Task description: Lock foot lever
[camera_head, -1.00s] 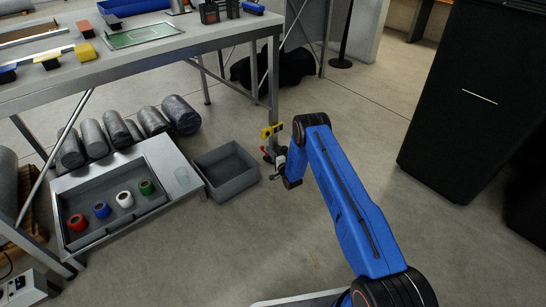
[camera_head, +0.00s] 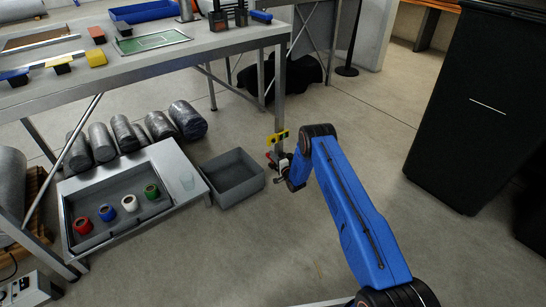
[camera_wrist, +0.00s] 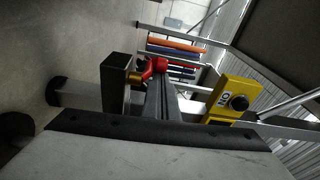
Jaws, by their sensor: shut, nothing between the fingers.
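The foot lever appears as a small red piece (camera_head: 270,156) low on the front table leg (camera_head: 280,95), below a yellow plate (camera_head: 277,137). In the wrist view a red handle (camera_wrist: 152,68) lies near the centre, and a yellow block (camera_wrist: 232,100) with a black knob is to its right. My gripper (camera_head: 283,172) is at the foot of that leg, close to the red piece. It is shut with nothing in it. My arm's end partly hides the foot, and I cannot tell whether the gripper touches the lever.
A grey empty bin (camera_head: 233,178) stands just left of the leg. A tray (camera_head: 68,220) with several coloured rolls is further left. The steel table (camera_head: 190,50) overhangs the leg. The floor between is clear.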

